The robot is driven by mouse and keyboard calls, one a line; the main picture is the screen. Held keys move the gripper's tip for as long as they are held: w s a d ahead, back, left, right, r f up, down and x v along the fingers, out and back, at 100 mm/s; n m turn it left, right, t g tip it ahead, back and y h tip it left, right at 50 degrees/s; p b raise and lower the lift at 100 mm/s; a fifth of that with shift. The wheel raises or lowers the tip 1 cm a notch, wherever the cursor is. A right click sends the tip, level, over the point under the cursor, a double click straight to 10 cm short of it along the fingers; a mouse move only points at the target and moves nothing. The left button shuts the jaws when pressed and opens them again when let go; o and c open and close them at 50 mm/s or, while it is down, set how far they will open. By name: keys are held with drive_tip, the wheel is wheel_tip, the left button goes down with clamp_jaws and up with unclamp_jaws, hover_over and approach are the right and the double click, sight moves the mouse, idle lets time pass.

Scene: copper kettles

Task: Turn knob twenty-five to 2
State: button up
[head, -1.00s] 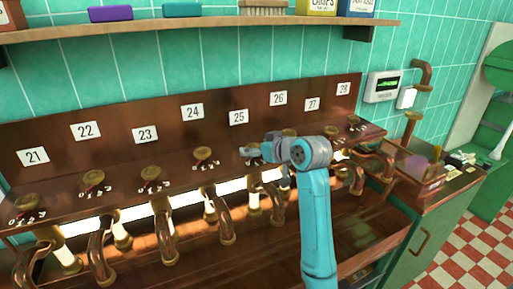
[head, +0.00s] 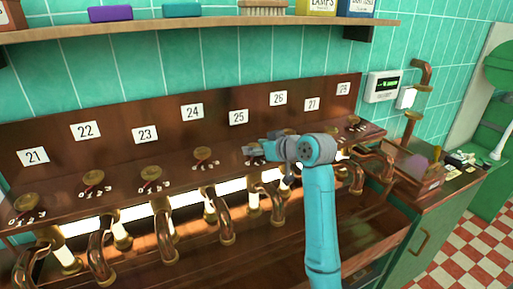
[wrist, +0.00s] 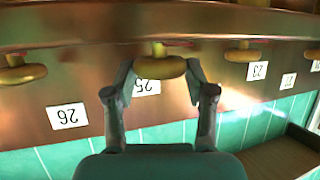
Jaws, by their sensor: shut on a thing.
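Knob twenty-five is a round brass knob on the copper panel near its white 25 label (head: 238,117). In the wrist view, which shows the panel upside down, the knob (wrist: 160,67) sits between my two fingertips. My gripper (wrist: 161,75) is shut on it, one finger on each side. In the head view my gripper (head: 258,150) reaches in from the right and largely covers the knob. Part of the number scale (head: 252,161) shows below it, but the knob's setting cannot be read.
Knob twenty-four (head: 204,153) is to the left, with knob twenty-three (head: 151,173) beyond it. Knob twenty-six (wrist: 22,70) shows on the other side in the wrist view. Copper pipes (head: 223,217) run below the panel. A shelf (head: 190,27) hangs above.

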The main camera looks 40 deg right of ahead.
drive_tip(key=n+y, duration=0.3)
drive_tip(key=shift+d+g+y, duration=0.3)
drive_tip(key=shift+w+d+n+g+y, duration=0.1)
drive_tip(key=shift+n+g+y, duration=0.5)
drive_tip(key=shift+n+y, duration=0.6)
drive_tip(key=shift+w+d+n+g+y, duration=0.1)
drive_tip(key=shift+n+g+y, duration=0.5)
drive_tip(key=shift+n+y, duration=0.55)
drive_tip(key=o, duration=1.2)
drive_tip(key=shift+c, duration=0.2)
drive_tip(key=shift+s, duration=0.1)
drive_tip(key=v, duration=1.1)
drive_tip(key=shift+s+d+r, duration=0.15)
drive_tip(key=shift+d+r, duration=0.05)
drive_tip(key=shift+d, duration=0.1)
